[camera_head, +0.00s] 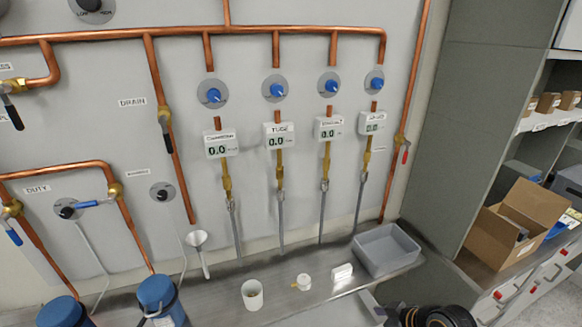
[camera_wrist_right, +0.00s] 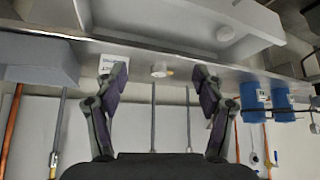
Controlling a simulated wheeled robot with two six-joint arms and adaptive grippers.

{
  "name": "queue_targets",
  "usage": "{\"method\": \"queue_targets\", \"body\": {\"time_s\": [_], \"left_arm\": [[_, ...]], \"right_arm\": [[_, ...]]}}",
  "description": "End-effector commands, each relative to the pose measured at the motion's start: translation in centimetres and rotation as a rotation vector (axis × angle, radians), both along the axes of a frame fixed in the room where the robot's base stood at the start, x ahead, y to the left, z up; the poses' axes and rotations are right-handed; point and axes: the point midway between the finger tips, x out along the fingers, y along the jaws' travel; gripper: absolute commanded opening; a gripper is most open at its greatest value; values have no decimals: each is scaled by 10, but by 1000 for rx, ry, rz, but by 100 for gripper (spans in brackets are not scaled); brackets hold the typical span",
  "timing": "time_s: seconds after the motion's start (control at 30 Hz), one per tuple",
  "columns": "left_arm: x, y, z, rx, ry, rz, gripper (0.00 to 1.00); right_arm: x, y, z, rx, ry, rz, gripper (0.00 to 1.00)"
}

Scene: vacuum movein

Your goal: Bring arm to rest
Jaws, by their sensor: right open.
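In the head view, a black arm link of mine with an orange ring (camera_head: 432,316) shows at the bottom right edge. The gripper on that side is hidden from the head view. In the right wrist view, which looks upside down, my right gripper (camera_wrist_right: 158,78) is open, with its two dark, purple-padded fingers spread wide. No object is held between them. My left arm and left gripper are in neither view.
The head view shows the counter with a grey bin (camera_head: 386,250), white label block (camera_head: 342,272), small jar (camera_head: 302,282), white cup (camera_head: 252,295), funnel (camera_head: 198,246) and blue containers (camera_head: 160,299). Copper pipes (camera_head: 180,165) line the wall. A cardboard box (camera_head: 516,225) stands at right.

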Motion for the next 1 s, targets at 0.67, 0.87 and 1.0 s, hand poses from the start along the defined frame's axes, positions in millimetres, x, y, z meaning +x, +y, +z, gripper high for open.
{"method": "queue_targets", "body": {"time_s": [0.67, 0.87, 1.0], "left_arm": [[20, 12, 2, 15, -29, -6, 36], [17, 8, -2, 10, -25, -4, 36], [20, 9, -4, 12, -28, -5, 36]], "right_arm": [[-123, -32, -19, -198, 270, -567, 70], [-122, -43, -67, -224, 305, -627, 70], [-118, -48, -115, -228, 322, -629, 70]]}}
